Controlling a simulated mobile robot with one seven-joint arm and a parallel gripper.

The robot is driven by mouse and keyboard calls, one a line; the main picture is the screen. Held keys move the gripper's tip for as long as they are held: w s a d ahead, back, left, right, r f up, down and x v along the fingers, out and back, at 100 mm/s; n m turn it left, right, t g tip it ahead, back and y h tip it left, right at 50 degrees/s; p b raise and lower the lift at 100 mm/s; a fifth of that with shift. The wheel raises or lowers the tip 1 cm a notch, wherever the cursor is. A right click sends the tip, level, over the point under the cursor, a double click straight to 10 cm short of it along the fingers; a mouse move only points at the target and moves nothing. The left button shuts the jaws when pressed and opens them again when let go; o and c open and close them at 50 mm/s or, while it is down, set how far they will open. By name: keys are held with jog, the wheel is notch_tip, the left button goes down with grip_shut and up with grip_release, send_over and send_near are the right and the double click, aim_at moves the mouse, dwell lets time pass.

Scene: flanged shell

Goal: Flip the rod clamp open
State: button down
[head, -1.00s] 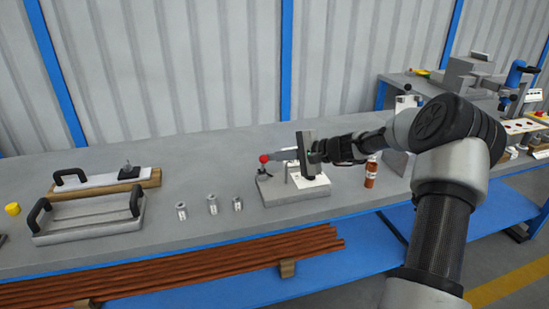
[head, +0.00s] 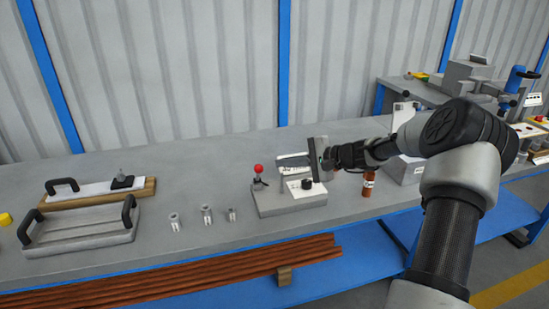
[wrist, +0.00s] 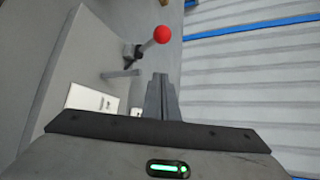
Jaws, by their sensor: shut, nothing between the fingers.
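The clamp's red ball knob (head: 258,169) stands on a short lever above a dark pivot, at the left end of a grey fixture block (head: 290,205). The lever looks upright in the head view. In the wrist view the red ball (wrist: 162,34) sits beyond my fingertips, on a lever slanting from the dark clamp body (wrist: 133,54). A short grey rod (wrist: 120,73) lies near it. My gripper (head: 279,160) is right of the ball, above the block. Its fingers (wrist: 160,78) are shut and empty, with a gap to the ball. The fingers partly hide the block's back.
A black knob (head: 307,185) and a white label are on the block's right part. A brown bottle (head: 368,184) stands right of it. Several small metal cylinders (head: 206,214) stand to the left, then a handled tray (head: 80,245). Bench is clear between.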

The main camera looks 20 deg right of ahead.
jog(key=s+d, duration=0.1)
jog(key=s+d+f, duration=0.1)
jog(key=s+d, duration=0.1)
jog(key=s, duration=0.1)
jog(key=shift+d+f, duration=0.3)
jog(key=shift+d, duration=0.05)
